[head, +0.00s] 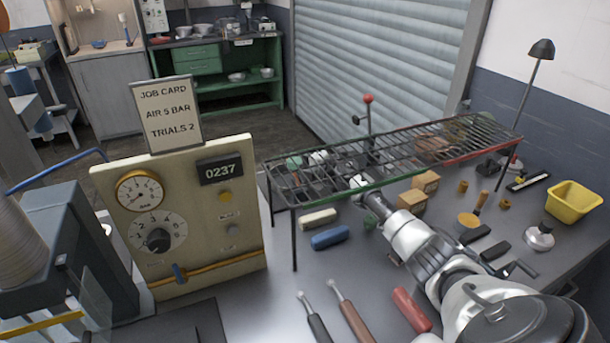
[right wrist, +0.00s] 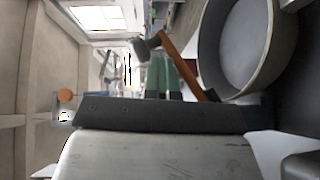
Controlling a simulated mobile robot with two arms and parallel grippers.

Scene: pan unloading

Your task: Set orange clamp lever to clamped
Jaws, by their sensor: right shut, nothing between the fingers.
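An orange-brown lever (right wrist: 187,68) with a dark grey knob (right wrist: 147,47) shows in the right wrist view, beside a round grey rim (right wrist: 268,45). I cannot tell for sure which is the clamp lever, nor how it is set. My right gripper (head: 358,183) is shut and empty, at the front edge of the wire rack, apart from the panel. My left gripper is not in view.
The wire rack (head: 450,150) stands over the bench on thin legs. Under and around it lie a blue block (head: 330,237), wooden blocks (head: 412,203), tools (head: 350,310) and a yellow bin (head: 573,202). A grey machine (head: 75,245) stands left of the panel.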

